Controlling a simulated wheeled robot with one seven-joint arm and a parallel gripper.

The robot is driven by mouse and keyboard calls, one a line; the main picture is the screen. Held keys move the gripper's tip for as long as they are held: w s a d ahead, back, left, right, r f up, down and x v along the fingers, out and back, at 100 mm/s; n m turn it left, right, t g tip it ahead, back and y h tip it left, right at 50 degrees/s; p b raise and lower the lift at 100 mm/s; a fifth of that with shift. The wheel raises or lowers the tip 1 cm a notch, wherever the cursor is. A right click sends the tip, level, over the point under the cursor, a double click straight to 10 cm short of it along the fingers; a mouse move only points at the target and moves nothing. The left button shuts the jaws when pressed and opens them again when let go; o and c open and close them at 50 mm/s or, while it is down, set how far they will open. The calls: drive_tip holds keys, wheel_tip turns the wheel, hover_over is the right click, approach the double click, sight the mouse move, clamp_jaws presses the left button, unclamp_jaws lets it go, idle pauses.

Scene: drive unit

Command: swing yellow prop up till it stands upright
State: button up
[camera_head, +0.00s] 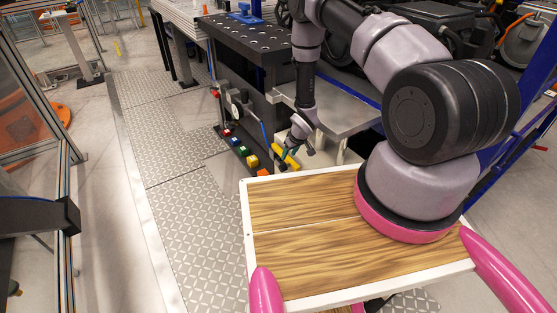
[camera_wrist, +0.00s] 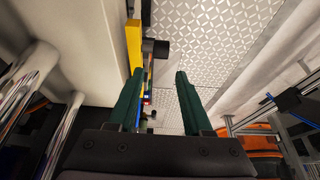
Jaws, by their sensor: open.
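The yellow prop (camera_head: 290,161) is a short bar, tilted in the head view, low beside the drive unit and close to my gripper (camera_head: 298,148). The prop is in line with the left finger rather than in the gap. Whether that finger touches it I cannot tell.
A row of several small coloured blocks (camera_head: 244,151) runs along the unit's lower side, near a thin blue rod (camera_head: 264,134). A grey metal plate (camera_head: 345,112) is right of my gripper. Patterned floor plates (camera_head: 185,150) to the left are clear.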

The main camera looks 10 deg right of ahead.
sight(283, 165)
drive_tip(key=x, duration=1.1)
clamp_jaws()
idle(1.2)
